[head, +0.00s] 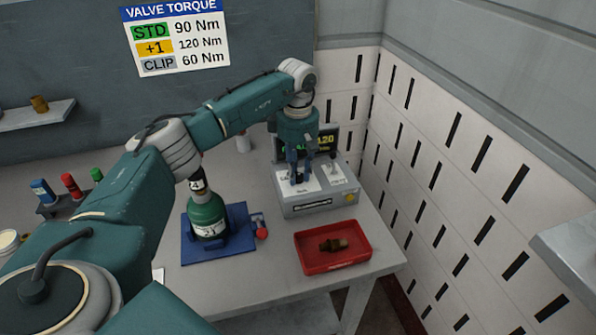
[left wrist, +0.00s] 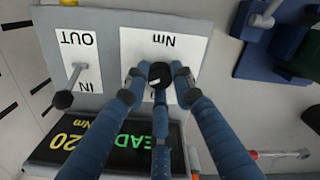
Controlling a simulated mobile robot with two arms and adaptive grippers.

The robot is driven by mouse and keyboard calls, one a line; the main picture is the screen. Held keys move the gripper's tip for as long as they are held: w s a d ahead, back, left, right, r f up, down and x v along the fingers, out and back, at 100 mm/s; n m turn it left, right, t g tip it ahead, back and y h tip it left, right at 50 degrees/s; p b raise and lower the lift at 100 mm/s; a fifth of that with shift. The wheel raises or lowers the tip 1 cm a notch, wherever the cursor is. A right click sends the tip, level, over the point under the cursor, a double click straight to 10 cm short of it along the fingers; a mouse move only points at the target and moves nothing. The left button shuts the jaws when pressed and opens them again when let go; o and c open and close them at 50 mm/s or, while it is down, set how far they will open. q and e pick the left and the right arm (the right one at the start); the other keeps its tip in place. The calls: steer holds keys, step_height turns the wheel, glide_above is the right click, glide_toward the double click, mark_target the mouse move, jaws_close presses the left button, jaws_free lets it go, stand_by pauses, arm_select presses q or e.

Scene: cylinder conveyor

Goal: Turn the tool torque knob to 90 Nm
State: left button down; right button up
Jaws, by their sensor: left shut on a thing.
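The grey tool box (head: 306,208) stands on the table with a white Nm panel and a display at its back. My left gripper (head: 299,178) points down over this panel. In the left wrist view, the fingers of my left gripper (left wrist: 160,90) are shut on the dark torque knob (left wrist: 160,74), which has a small white mark. The fingers hide most of the scale. The display (left wrist: 110,142) reads a yellow number ending in 20 Nm and part of a green word; in the head view the display (head: 326,141) shows about 120. My right gripper is not in view.
A lever (left wrist: 64,98) stands on the IN/OUT panel beside the knob. A green gas bottle (head: 208,218) stands on a blue base, and a red tray (head: 334,262) holds a brown fitting. The wall sign (head: 176,38) lists STD 90, +1 120, CLIP 60 Nm.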

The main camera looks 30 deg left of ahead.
mark_target(298, 175)
arm_select(q)
steer(key=shift+n, duration=0.5)
steer(key=n, duration=0.4)
steer(key=shift+r+n, duration=0.1)
steer(key=shift+n, duration=0.2)
steer(key=n, duration=0.6)
steer(key=shift+w, duration=0.1)
stand_by(0.7)
steer(key=c, duration=1.5)
jaws_free()
steer(key=shift+o, duration=0.2)
step_height(298, 175, up, 12)
